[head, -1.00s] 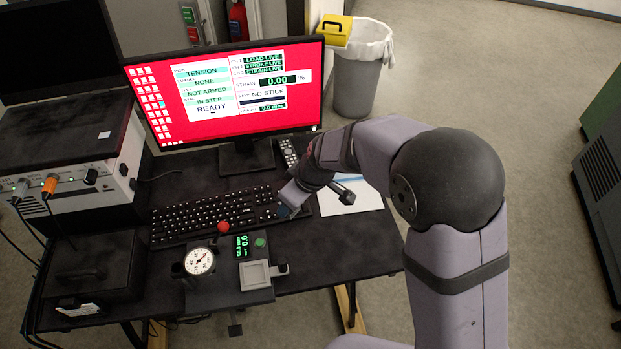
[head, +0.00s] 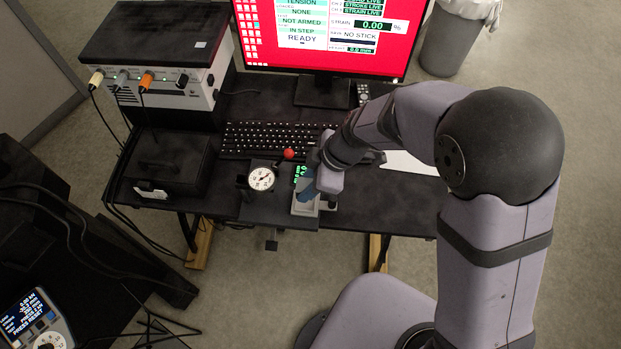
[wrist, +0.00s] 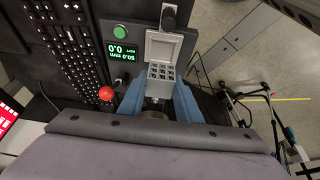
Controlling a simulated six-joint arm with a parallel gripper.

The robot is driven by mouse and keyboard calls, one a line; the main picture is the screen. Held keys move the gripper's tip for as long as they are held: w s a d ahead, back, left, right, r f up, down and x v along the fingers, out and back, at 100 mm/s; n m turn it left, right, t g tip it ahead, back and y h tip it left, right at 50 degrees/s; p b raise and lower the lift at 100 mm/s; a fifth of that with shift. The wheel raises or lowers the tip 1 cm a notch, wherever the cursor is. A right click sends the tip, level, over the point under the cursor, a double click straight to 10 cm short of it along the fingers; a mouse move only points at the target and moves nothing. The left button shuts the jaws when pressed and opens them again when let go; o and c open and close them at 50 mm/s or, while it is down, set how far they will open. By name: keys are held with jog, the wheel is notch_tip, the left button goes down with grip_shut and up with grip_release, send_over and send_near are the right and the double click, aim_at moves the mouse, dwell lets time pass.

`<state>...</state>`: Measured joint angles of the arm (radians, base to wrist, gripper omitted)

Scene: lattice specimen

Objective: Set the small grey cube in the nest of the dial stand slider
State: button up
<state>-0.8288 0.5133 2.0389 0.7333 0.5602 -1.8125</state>
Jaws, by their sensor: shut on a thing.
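The small grey cube (wrist: 160,72) shows in the wrist view as a lattice block with dark holes. My gripper (wrist: 159,88) has its two blue fingers on either side of it and is shut on it. The pale square nest (wrist: 164,47) of the slider lies just beyond the cube, which overlaps its near edge in the picture. I cannot tell the height gap between them. In the head view my gripper (head: 308,188) is over the nest (head: 303,209) and covers part of it; the cube is hidden there. The dial stand (head: 262,208) sits at the desk's front edge.
The round dial (head: 261,179) and a red knob (head: 288,154) stand left of my gripper. In the wrist view a green button (wrist: 120,31) and a display (wrist: 118,52) lie beside the nest. The keyboard (head: 268,138) and monitor (head: 325,35) are behind.

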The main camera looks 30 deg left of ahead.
jog(key=b, duration=0.3)
send_over(309, 204)
jog(key=shift+a+f, duration=0.15)
jog(key=shift+f, duration=2.35)
jog(key=shift+o, duration=0.7)
jog(key=shift+c, duration=0.6)
jog(key=shift+f+b, duration=0.1)
jog(key=shift+b, duration=0.25)
jog(key=shift+f+b, duration=0.65)
jog(key=shift+b, duration=0.25)
